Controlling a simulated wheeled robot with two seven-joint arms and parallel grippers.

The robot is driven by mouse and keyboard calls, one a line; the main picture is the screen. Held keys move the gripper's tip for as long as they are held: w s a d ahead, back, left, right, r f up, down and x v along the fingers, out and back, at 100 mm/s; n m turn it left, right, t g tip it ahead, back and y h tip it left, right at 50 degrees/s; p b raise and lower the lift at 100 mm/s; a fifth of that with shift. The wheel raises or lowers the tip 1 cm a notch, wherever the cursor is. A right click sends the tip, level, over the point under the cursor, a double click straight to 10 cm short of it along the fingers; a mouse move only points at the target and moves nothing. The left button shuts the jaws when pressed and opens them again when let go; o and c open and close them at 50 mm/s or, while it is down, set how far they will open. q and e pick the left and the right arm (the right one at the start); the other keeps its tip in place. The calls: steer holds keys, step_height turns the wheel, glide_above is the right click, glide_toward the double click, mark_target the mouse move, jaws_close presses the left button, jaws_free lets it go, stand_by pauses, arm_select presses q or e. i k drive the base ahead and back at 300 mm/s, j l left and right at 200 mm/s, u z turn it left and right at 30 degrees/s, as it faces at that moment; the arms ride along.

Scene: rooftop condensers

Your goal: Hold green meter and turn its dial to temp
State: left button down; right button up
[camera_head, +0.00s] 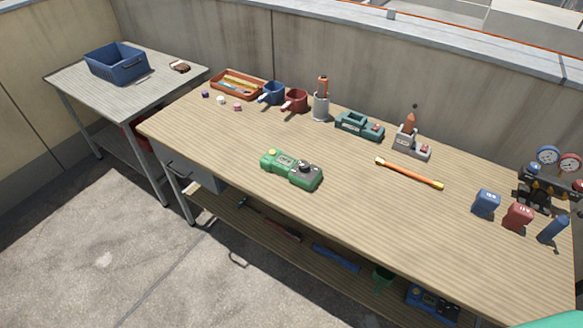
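The green meter (291,169) lies on the wooden workbench (230,146), left of the middle and near the front edge. Nothing touches the meter. Neither of my grippers shows in the head view.
A gauge set (548,180) stands at the far right. Bench around the meter is clear.

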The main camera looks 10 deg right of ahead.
mark_target(304, 166)
steer(key=i+j+z, duration=0.3)
steer(key=j+z, duration=0.3)
steer(key=i+j+z, duration=0.25)
steer(key=j, duration=0.3)
steer(key=k+l, duration=0.05)
steer(key=k, duration=0.05)
